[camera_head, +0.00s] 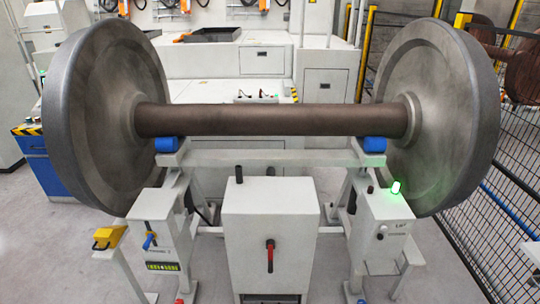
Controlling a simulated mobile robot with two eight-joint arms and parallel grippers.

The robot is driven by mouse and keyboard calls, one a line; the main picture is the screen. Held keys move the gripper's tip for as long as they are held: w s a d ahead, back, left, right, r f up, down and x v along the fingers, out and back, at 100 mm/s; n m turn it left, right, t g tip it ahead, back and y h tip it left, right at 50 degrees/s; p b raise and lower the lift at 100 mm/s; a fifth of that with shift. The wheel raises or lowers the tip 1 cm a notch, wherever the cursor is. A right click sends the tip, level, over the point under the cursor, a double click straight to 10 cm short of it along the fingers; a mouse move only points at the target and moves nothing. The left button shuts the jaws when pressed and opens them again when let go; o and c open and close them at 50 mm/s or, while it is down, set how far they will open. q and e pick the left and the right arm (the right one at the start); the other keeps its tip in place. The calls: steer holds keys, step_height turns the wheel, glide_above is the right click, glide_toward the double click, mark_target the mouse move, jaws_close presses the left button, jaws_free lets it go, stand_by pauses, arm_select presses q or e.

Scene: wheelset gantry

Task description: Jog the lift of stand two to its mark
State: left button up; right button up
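A white stand (250,158) carries a large wheelset on two blue rollers (168,144) (372,144). The brown axle (270,120) lies level, with a grey wheel (105,115) at the left and another (440,115) at the right. The left control box (157,228) has a blue-handled lever (150,240) and a small green-yellow display (163,267), too small to read. The right control box (388,232) bears a lit green lamp (396,187) and a small knob (382,230). No lift mark can be made out. Neither gripper is in view.
A white cabinet (268,225) with a red-and-black handle (270,255) stands front centre. A yellow bracket (108,237) sits at the left, and a blue cart (45,170) stands behind the left wheel. Black mesh fencing (515,205) bounds the right. Grey floor at the lower left is clear.

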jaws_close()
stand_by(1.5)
